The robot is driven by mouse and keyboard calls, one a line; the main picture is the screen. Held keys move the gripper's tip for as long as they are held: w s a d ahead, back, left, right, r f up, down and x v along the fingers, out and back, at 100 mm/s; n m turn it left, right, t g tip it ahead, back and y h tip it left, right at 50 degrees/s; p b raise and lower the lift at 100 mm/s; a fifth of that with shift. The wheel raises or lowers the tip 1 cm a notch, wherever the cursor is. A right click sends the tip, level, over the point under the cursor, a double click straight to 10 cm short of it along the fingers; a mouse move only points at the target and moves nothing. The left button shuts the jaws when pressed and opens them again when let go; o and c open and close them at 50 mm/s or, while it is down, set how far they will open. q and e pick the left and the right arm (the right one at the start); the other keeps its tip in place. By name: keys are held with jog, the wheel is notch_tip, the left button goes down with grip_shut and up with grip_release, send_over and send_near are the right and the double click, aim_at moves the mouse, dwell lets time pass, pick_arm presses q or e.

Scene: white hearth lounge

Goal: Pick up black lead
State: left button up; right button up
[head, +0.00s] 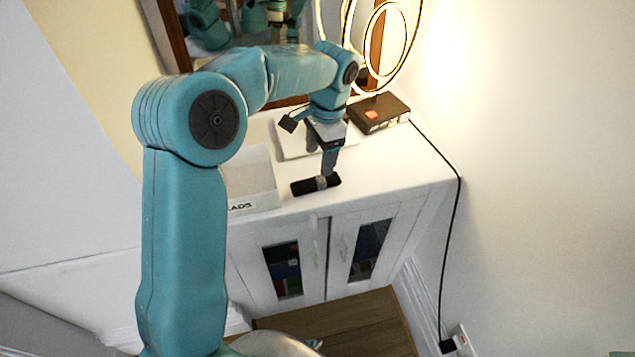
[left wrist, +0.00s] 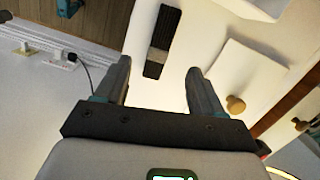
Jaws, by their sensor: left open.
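The black lead (head: 301,187) is a short dark bundle with a grey band around its middle. It lies on the white cabinet top near the front edge in the head view. In the left wrist view the lead (left wrist: 163,32) lies beyond the fingertips, roughly in line with the gap between them. My left gripper (head: 329,171) is open and empty, pointing down just above and behind the lead. In the left wrist view its two fingers (left wrist: 158,72) are spread apart, with the lead not between them. My right gripper is not in view.
A white tray (head: 262,199) with a partly hidden label stands left of the lead. A flat white piece with a wooden knob (left wrist: 236,104) lies nearby. A dark box (head: 379,112), a ring lamp (head: 412,40) and a mirror are behind. A black cable (head: 459,215) hangs at right.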

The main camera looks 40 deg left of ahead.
aim_at(316, 180)
pick_arm(q)
jog(key=f, duration=0.8)
jog(key=shift+s+a, duration=0.2)
jog(key=shift+s, duration=0.25)
jog(key=c, duration=1.2)
